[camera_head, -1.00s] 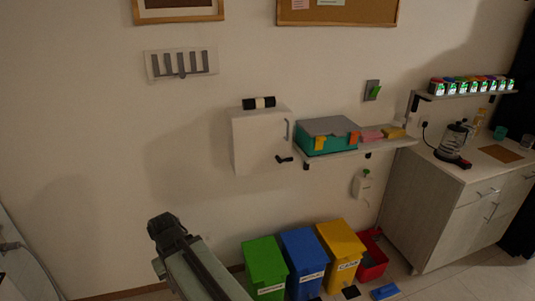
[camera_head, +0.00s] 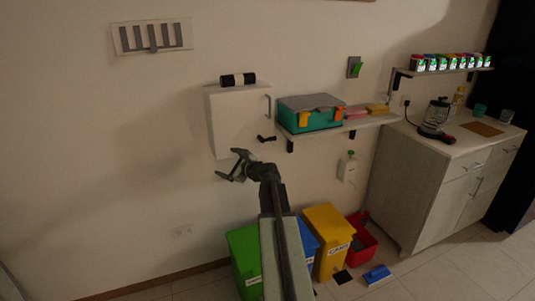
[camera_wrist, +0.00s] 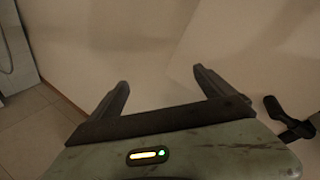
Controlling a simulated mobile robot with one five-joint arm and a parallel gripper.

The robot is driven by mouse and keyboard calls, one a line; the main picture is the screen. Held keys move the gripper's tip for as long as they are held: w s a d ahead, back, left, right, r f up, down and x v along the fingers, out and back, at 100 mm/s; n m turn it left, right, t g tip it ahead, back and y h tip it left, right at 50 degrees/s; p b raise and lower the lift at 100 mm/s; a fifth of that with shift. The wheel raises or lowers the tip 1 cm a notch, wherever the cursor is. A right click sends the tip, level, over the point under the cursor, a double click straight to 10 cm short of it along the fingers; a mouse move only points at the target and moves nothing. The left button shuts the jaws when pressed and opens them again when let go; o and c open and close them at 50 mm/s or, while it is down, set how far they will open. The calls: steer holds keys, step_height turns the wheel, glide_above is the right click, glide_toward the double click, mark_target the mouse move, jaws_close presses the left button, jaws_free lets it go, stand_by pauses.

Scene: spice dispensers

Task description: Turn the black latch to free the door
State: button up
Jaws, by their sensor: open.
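The black latch (camera_head: 267,138) sits at the lower right edge of the white wall cabinet (camera_head: 232,123). The cabinet's door (camera_head: 245,115) looks shut and has a grey vertical handle (camera_head: 268,106) on its right side. My gripper (camera_head: 228,165) is open and empty, just below the cabinet and to the left of the latch, not touching it. In the wrist view the two fingers of my gripper (camera_wrist: 160,82) point at the pale wall and cabinet. The latch (camera_wrist: 287,115) shows there at the right, outside the fingers.
A shelf (camera_head: 345,128) with a teal-and-grey box (camera_head: 308,119) is right of the cabinet. Green (camera_head: 240,250), blue and yellow bins (camera_head: 328,240) stand on the floor below my arm.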

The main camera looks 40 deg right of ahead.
mark_target(270, 140)
steer(key=s+d+r+m+h, duration=0.1)
steer(key=s+d+m+h, duration=0.2)
steer(key=d, duration=0.4)
steer(key=s+d+r+m+t+h+b, duration=0.1)
steer(key=s+d+m+h, duration=0.1)
steer(key=d+m, duration=0.35)
steer(key=s+d+r+m+h, duration=0.1)
steer(key=s+d+m+h, duration=0.15)
steer(key=d, duration=0.45)
steer(key=shift+y, duration=0.35)
steer(key=x, duration=0.7)
steer(key=shift+w+f, duration=0.1)
steer(key=shift+w, duration=0.25)
steer(key=shift+s, duration=0.1)
